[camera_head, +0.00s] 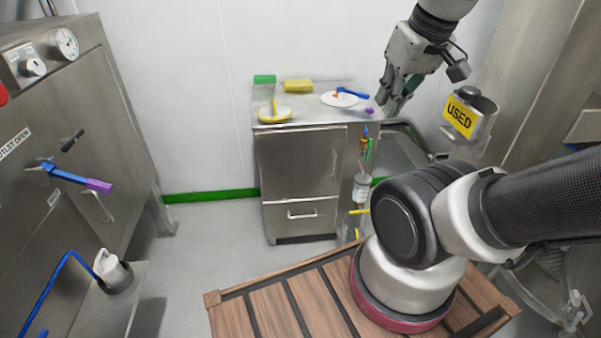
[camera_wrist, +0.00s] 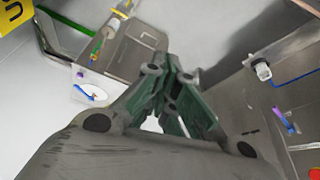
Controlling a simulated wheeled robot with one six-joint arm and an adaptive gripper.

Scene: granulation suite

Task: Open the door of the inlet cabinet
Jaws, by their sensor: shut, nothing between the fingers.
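A large steel cabinet (camera_head: 100,130) stands at the left of the head view, with a dark lever and a bar handle (camera_head: 95,205) on its front. A label on it seems to read "OUTLET OPEN". A smaller steel cabinet (camera_head: 298,165) stands at the back middle, its door and drawer shut. I cannot tell from the labels which one is the inlet cabinet. My gripper (camera_head: 388,102) is raised at the upper right, beyond the right end of the smaller cabinet's top, touching no handle. In the wrist view my gripper (camera_wrist: 172,92) has its green fingers together and empty.
A blue valve lever (camera_head: 70,176) with a purple end sticks out on the left. A white-capped fitting (camera_head: 108,266) and blue hose stand below it. A yellow "USED" sign (camera_head: 461,117) hangs at the right. Grey floor (camera_head: 205,235) is clear between the cabinets.

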